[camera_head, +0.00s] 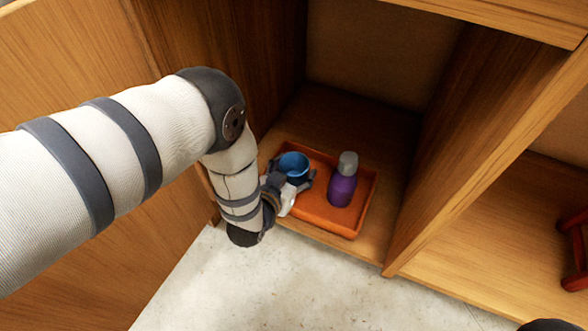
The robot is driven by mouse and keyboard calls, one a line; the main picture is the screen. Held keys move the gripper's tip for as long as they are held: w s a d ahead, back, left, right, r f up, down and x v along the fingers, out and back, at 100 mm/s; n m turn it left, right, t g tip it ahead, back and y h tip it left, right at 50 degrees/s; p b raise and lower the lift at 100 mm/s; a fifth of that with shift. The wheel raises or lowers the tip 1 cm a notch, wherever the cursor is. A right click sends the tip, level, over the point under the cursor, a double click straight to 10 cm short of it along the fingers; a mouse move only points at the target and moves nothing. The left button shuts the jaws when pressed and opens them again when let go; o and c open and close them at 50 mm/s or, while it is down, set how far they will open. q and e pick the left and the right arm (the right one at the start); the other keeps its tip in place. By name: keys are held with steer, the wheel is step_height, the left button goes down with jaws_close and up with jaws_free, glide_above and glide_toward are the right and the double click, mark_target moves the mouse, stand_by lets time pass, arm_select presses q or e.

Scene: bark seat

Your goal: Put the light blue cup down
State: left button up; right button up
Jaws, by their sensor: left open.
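The light blue cup (294,165) stands upright at the left end of an orange tray (318,222), on the floor of a wooden cabinet. My left gripper (296,182) is open at the near side of the cup, with its fingers beside the cup's lower body. The gripper hides the cup's base, so I cannot tell whether the cup touches the tray. Of my right arm, only a dark piece at the bottom right edge may show; its gripper is not in view.
A purple bottle with a grey cap (342,183) stands in the tray right of the cup. A wooden divider (465,150) rises to the right, and a cabinet side is close on the left. A red object (574,250) is at the far right.

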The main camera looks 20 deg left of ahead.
arm_select(q)
steer(key=p+v, duration=0.5)
steer(key=v, duration=0.7)
steer(key=s+a+f+g, duration=0.1)
steer(key=s+f+g, duration=0.25)
steer(key=s, duration=0.75)
steer(key=s+a+f+g, duration=0.15)
steer(key=s+g, duration=0.35)
steer(key=s, duration=0.6)
steer(key=s+f+g, duration=0.4)
steer(key=s, duration=0.7)
steer(key=s+r+g, duration=0.5)
steer(key=s+r, duration=0.2)
steer(key=s, duration=0.5)
steer(key=s+a+r+g, duration=0.1)
steer(key=s+r+g, duration=0.4)
steer(key=s, duration=0.8)
step_height(320, 180, up, 3)
steer(key=shift+n, duration=0.3)
arm_select(e)
steer(key=shift+t, duration=0.5)
steer(key=r, duration=0.1)
steer(key=w+r, duration=0.1)
steer(key=r, duration=0.1)
steer(key=shift+w+r, duration=0.35)
steer(key=shift+w, duration=0.05)
